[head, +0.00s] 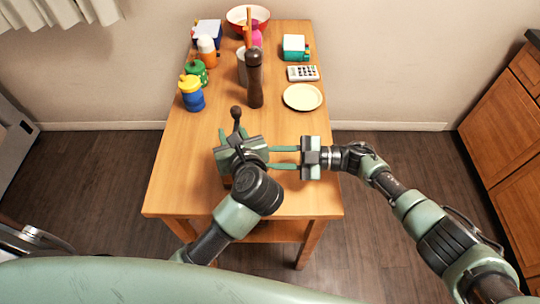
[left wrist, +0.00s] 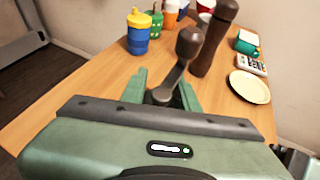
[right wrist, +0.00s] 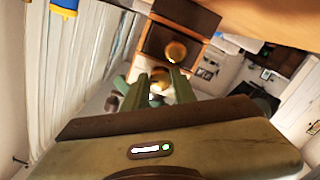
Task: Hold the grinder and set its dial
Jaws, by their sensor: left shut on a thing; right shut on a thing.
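The grinder (head: 237,117) stands at the near middle of the table, its crank with a dark knob sticking up. The crank also shows in the left wrist view (left wrist: 188,45). Its body is mostly hidden by my left gripper (head: 240,148), which is shut on it. In the right wrist view the grinder's dark wooden body (right wrist: 168,42) shows with a brass knob on its face. My right gripper (head: 272,158) comes in from the right at the grinder's side. It is shut on a brass round part, which I take for the dial (right wrist: 159,77), between its fingers.
A tall dark pepper mill (head: 254,82) stands behind the grinder. A cream plate (head: 302,97) and a calculator (head: 303,73) lie at right. Blue-yellow (head: 192,96) and green (head: 197,70) cups stand at left. The table's near right corner is clear.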

